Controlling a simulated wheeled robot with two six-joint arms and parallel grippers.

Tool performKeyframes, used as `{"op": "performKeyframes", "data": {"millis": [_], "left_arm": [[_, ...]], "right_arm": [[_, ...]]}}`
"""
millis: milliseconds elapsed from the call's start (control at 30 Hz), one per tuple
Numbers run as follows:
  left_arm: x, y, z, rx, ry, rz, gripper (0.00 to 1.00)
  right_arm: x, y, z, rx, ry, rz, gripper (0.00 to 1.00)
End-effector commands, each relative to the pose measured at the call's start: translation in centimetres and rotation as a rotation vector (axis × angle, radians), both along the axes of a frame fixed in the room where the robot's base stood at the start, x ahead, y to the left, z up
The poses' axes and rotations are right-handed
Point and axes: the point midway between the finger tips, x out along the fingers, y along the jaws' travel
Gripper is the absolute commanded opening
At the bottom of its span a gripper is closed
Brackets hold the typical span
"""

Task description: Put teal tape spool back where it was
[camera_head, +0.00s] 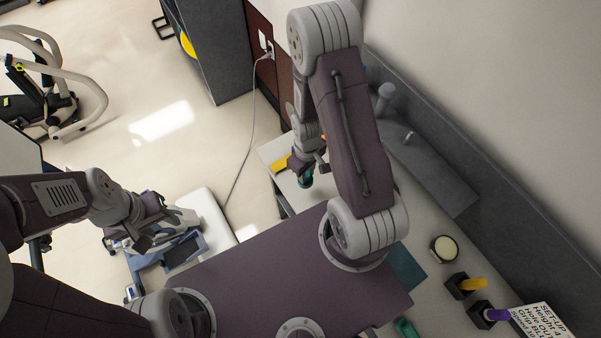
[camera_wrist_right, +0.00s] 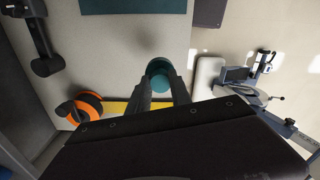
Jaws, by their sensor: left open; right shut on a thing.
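The teal tape spool (camera_wrist_right: 158,68) is between the fingers of my right gripper (camera_wrist_right: 162,82) in the right wrist view. In the head view the spool (camera_head: 306,182) shows as a small teal piece below my right gripper (camera_head: 305,170), over the far end of the pale table (camera_head: 290,192). From these views I cannot tell whether the spool touches the tabletop. My left gripper (camera_head: 152,228) is open and empty at the left, in front of the blue-framed stepper (camera_head: 180,252). My right arm hides part of the table.
A yellow strip (camera_wrist_right: 118,107) and an orange spool (camera_wrist_right: 88,106) lie close to the right gripper. A teal mat (camera_head: 406,268), a round cream-topped item (camera_head: 444,249), yellow (camera_head: 474,284) and purple (camera_head: 497,315) items in black holders, and a printed card (camera_head: 542,322) lie nearer on the table.

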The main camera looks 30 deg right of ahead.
Motion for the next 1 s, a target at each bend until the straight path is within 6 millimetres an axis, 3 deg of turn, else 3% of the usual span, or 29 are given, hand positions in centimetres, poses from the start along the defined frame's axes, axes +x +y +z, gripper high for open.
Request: {"op": "performKeyframes", "data": {"millis": [100,300,467,700,1000], "left_arm": [[0.0,0.0,-1.3,0.0,0.0,0.0,0.48],[0.0,0.0,-2.4,0.0,0.0,0.0,0.48],[0.0,0.0,-2.5,0.0,0.0,0.0,0.48],[0.0,0.0,-6.3,0.0,0.0,0.0,0.48],[0.0,0.0,-6.0,0.0,0.0,0.0,0.48]], "right_arm": [[2.6,-0.4,-2.0,0.0,-0.003,-0.001,0.0],[5.2,-0.9,-3.3,0.0,-0.001,0.0,0.0],[5.4,-0.9,-3.5,0.001,0.001,0.0,0.0],[5.3,-0.9,-7.7,0.0,0.0,0.0,0.0],[5.3,-0.9,-7.5,0.0,0.0,0.0,0.0]]}}
